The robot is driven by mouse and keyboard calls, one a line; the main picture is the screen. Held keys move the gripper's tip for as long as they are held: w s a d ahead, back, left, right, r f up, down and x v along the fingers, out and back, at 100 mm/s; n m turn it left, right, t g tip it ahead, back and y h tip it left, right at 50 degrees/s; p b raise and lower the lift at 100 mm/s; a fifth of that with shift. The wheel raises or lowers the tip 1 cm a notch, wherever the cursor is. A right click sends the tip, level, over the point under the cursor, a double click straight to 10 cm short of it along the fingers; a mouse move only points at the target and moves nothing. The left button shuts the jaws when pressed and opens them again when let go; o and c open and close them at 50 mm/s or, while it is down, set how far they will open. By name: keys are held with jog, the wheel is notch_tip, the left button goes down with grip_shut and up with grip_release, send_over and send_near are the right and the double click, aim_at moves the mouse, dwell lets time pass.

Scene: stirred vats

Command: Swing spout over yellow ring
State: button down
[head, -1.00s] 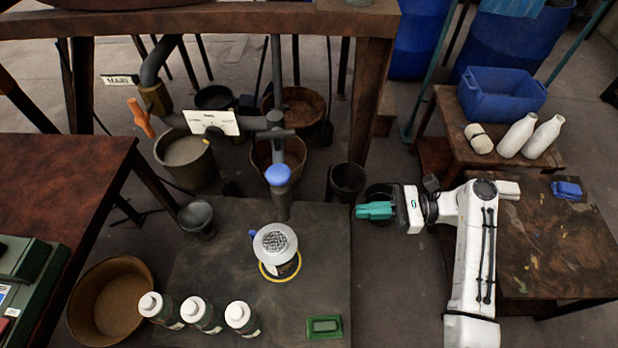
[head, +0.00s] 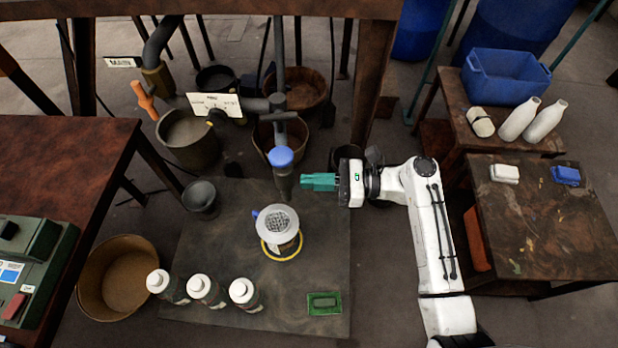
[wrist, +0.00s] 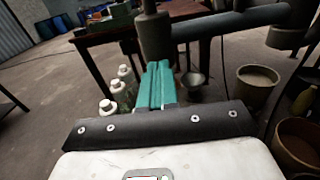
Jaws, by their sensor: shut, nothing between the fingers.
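The spout (head: 283,183) is a grey upright pipe with a blue cap (head: 281,158), at the end of a grey horizontal pipe behind the mat. In the wrist view the grey spout (wrist: 155,36) stands just beyond the fingertips. The yellow ring (head: 268,251) lies on the dark mat, in front of the spout in the head view. A white-topped strainer vessel (head: 279,223) with a blue handle stands in the ring and hides part of it. My gripper (head: 303,181) has its green fingers shut and empty, just right of the spout. I cannot tell whether they touch it.
Three white-capped bottles (head: 207,290) and a green tray (head: 324,303) stand on the mat (head: 220,245). A white dial plate (head: 214,104) and an orange-handled valve (head: 147,103) are on the pipework. Buckets, including a grey one (head: 188,140), stand behind. Tables stand on both sides.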

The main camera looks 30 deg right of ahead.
aim_at(291, 186)
jog(key=shift+w+a, duration=0.3)
jog(key=shift+a, duration=0.15)
jog(key=a+p, duration=0.2)
jog(key=w+a+p, duration=0.1)
jog(key=shift+a+r+p, duration=0.2)
jog(key=shift+a+p, duration=0.15)
jog(key=shift+a, duration=0.05)
jog(key=shift+w+a+f, duration=0.15)
jog(key=shift+a+f, duration=0.05)
jog(key=shift+a, duration=0.1)
jog(key=shift+a, duration=0.1)
